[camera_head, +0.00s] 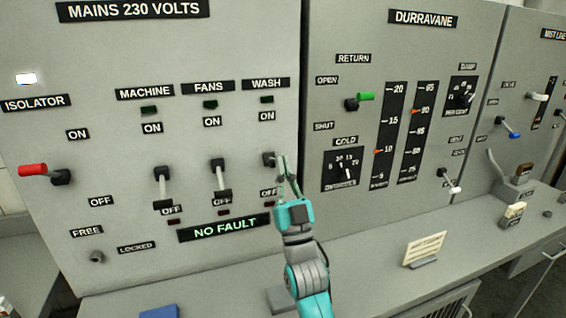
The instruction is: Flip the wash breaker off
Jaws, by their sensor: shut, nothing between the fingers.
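The wash breaker (268,159) is on the grey mains panel under the WASH label (267,84), right of the other two breakers. Its dark pivot shows between the ON label (267,116) and the OFF label (268,193). Its handle is hard to make out behind my fingers, so I cannot tell its position clearly. My gripper (285,160) is shut and empty, with its fingertips pointing up just right of the pivot. I cannot tell whether it touches the breaker.
The machine breaker (163,187) and fans breaker (221,179) hang down towards OFF. A red isolator handle (33,170) is at left. The NO FAULT display (225,228) is lit. The Durravane panel (400,60) stands right, above a grey ledge with a card (425,247).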

